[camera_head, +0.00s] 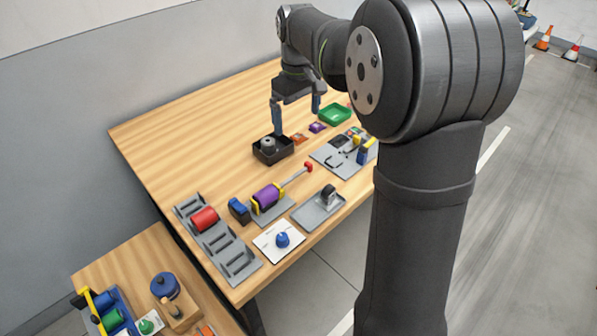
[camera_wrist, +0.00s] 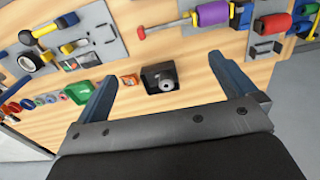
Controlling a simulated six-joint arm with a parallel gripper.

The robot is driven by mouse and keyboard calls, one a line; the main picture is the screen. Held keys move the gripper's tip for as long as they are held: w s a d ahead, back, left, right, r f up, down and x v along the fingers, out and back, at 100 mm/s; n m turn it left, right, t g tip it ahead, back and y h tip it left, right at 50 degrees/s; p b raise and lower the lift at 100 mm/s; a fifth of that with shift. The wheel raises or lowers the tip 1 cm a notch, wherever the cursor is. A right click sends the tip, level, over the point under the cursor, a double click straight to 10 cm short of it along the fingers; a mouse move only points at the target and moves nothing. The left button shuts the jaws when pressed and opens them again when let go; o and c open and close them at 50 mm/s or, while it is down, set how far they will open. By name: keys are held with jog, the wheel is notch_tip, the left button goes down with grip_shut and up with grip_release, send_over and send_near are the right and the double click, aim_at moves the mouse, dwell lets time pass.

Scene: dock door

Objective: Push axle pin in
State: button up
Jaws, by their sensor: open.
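The axle pin (camera_head: 296,176) has a red end and sticks out from one side of the purple roller (camera_head: 266,195). The roller sits between yellow uprights on a grey plate. In the wrist view the pin (camera_wrist: 166,27) lies near the top, its red end at the left and the purple roller (camera_wrist: 212,14) at the right. How deep the pin sits inside is hidden. My gripper (camera_head: 297,110) is open and empty, above the table behind the pin and apart from it. Its two blue-grey fingers also show in the wrist view (camera_wrist: 162,70), spread wide.
Below my gripper is a black box (camera_head: 259,155) holding a grey round part. A green tray (camera_head: 336,114), small orange and purple pieces and a grey tool plate (camera_head: 326,157) lie nearby. A grey rack with a red roller (camera_head: 204,219) stands at the left. The table's back left is clear.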

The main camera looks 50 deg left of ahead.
aim_at(308, 163)
jog(key=shift+w+m, duration=0.1)
jog(key=shift+m, duration=0.2)
jog(key=c, duration=0.7)
jog(key=shift+w+m, duration=0.15)
jog(key=shift+m, duration=0.45)
jog(key=c, duration=0.4)
jog(key=shift+w+m, duration=0.2)
jog(key=shift+m, duration=0.6)
jog(key=shift+c, duration=0.3)
jog(key=w+f+m, duration=0.1)
jog(key=f+m, duration=0.4)
jog(key=f, duration=0.1)
jog(key=w+f+m, duration=0.1)
jog(key=f+m, duration=0.3)
jog(key=f, duration=0.2)
jog(key=w+f+m, duration=0.1)
jog(key=f+m, duration=0.4)
jog(key=f, duration=0.1)
jog(key=shift+w+a+m, duration=0.1)
jog(key=shift+w+m, duration=0.2)
